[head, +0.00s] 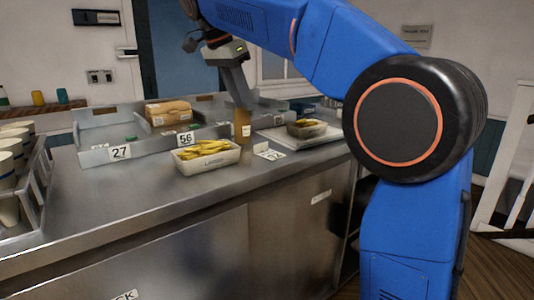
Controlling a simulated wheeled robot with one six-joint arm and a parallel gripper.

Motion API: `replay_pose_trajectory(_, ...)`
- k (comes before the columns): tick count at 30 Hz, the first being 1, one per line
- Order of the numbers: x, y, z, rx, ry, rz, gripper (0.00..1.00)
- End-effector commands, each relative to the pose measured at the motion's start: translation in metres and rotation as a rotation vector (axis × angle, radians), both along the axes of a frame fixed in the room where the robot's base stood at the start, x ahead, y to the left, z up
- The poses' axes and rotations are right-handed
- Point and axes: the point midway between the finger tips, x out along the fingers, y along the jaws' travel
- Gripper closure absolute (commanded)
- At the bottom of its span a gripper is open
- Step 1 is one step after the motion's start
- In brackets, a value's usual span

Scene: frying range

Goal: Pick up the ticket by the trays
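A white paper ticket with dark marks (268,151) lies on the steel counter, just right of a pale carton of chips (207,163). Grey trays with number labels 27 (119,152) and 56 (185,139) stand behind and to the left. My gripper (241,103) points down above the counter, behind and left of the ticket and apart from it. It is directly in line with the top of a brown bottle (242,130); I cannot tell whether they touch. Its finger opening is not clear from this side.
A second chip carton (306,128) sits on a pale board (285,138) at the back right. Wrapped brown food (168,112) is in the trays. A cup rack (38,195) stands at the left. The front of the steel counter (130,200) is clear.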

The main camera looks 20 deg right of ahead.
Motion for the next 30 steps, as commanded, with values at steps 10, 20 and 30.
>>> replay_pose_trajectory(10,0.009,-0.022,-0.058,0.0,0.002,0.0,0.75)
replay_pose_trajectory(20,0.015,-0.033,-0.086,0.001,0.0,0.002,0.75)
replay_pose_trajectory(30,0.022,-0.051,-0.12,0.0,0.003,0.001,0.75)
